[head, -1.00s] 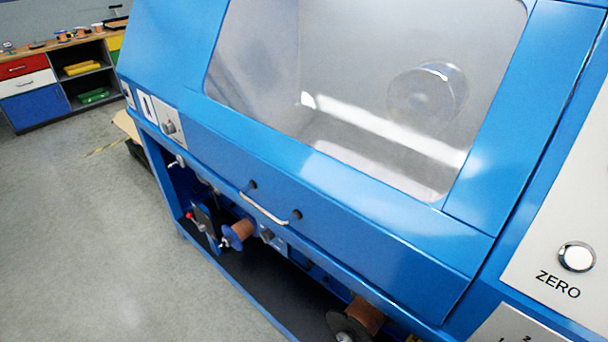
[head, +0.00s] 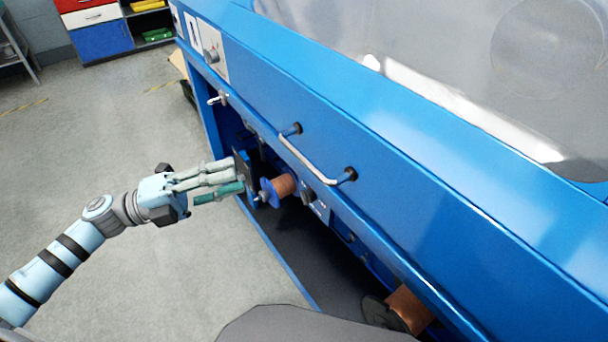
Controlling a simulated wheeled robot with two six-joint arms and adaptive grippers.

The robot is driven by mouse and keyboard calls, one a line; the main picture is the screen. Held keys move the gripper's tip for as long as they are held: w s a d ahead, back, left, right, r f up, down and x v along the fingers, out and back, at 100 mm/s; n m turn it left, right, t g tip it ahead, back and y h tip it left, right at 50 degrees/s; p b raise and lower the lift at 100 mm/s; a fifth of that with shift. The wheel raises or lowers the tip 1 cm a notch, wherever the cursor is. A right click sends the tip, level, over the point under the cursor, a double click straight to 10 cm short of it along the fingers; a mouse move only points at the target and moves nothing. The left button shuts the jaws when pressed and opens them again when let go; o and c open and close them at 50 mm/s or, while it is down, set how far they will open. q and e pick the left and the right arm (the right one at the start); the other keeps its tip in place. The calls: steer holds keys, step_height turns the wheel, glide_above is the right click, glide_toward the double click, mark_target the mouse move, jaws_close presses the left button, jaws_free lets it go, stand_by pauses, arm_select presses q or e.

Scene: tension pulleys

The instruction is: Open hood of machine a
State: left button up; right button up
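The machine's blue hood (head: 400,170) is down, with a large clear window (head: 440,50) in it. My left gripper (head: 239,176) is in front of the machine, to the left of the handle and a little lower in the picture. Its grey and teal fingers are straight and spread apart, with nothing between them. It is apart from the handle. My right gripper is not in view.
Below the hood is an open bay with copper-coloured spools, one with a blue flange (head: 280,188) close to my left fingertips and one at the lower right (head: 408,308). A small lever (head: 217,99) sticks out at the left. The grey floor (head: 90,150) at left is clear.

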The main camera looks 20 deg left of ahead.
mark_target(303, 156)
arm_select(q)
steer(key=x, duration=1.3)
steer(key=shift+s+d+r+p, duration=0.15)
steer(key=shift+s+r+p, duration=0.15)
steer(key=shift+r+p, duration=0.1)
steer(key=shift+w+d, duration=0.3)
steer(key=shift+d, duration=0.15)
jaws_close()
